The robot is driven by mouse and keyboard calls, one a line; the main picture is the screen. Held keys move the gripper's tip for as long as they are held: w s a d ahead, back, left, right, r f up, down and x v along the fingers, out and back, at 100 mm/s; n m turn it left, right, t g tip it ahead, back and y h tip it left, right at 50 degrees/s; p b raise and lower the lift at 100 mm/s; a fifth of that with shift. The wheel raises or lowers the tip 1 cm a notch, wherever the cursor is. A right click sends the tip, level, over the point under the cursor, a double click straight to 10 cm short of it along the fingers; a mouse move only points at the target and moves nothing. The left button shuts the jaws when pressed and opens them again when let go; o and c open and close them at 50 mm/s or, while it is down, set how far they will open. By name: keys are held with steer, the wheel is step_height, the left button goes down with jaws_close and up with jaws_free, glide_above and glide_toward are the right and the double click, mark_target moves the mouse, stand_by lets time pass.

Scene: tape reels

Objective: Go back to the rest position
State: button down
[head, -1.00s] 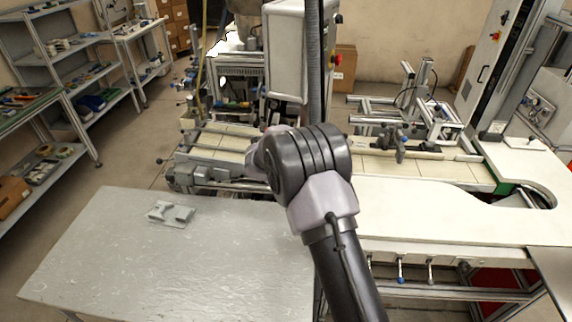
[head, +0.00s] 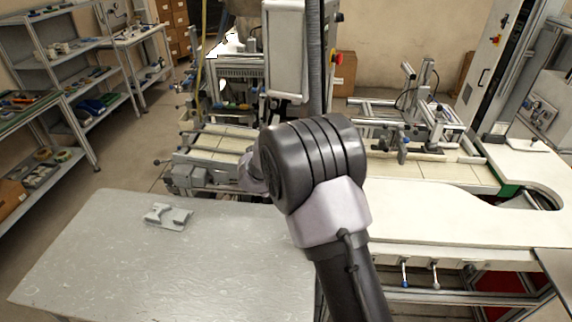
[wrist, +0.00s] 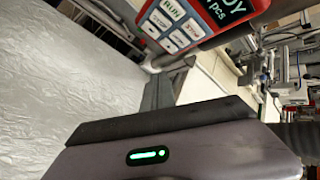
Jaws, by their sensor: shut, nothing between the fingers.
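My arm rises from the bottom of the head view, and its large dark joint stands in front of the machine bench. My gripper is hidden behind that joint in the head view. In the wrist view my gripper (wrist: 157,92) shows its dark fingers above a grey-purple body with a green light. It is shut, with nothing seen held in it. A grey table (head: 120,275) lies at the lower left of the head view, with a small grey fixture (head: 168,216) on it. The table surface also fills the left of the wrist view (wrist: 50,75).
A red control box (wrist: 225,10) with RUN and STOP buttons shows close in the wrist view. A bench with a white top (head: 440,205) and rails stands to the right. Shelves (head: 75,75) line the left. Most of the grey table is clear.

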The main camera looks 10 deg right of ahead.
stand_by(0.4)
steer(key=s+a+r+n+t+y+b, duration=0.2)
steer(key=r+n+y+b, duration=0.15)
steer(key=r, duration=0.25)
steer(key=s+a+r+n+t+y+b, duration=0.1)
steer(key=s+a+r+n+y+b, duration=0.15)
steer(key=r+n, duration=0.35)
steer(key=s+a+r+n+y+b, duration=0.15)
steer(key=s+r+n, duration=0.25)
steer(key=s, duration=0.5)
steer(key=s+d+f+n+g+b, duration=0.1)
steer(key=s+f+n+b, duration=0.1)
steer(key=s, duration=0.7)
steer(key=s+d+f+n+g+b, duration=0.1)
steer(key=s+f+n, duration=0.4)
steer(key=s, duration=0.5)
steer(key=s+d+f+n+g+h+b, duration=0.1)
steer(key=s+f+n+g+b, duration=0.1)
steer(key=s, duration=0.7)
steer(key=f+n+g, duration=0.1)
steer(key=n, duration=0.1)
steer(key=shift+s+f+n+b, duration=0.2)
steer(key=shift+f+n+b, duration=0.15)
steer(key=shift+b, duration=0.05)
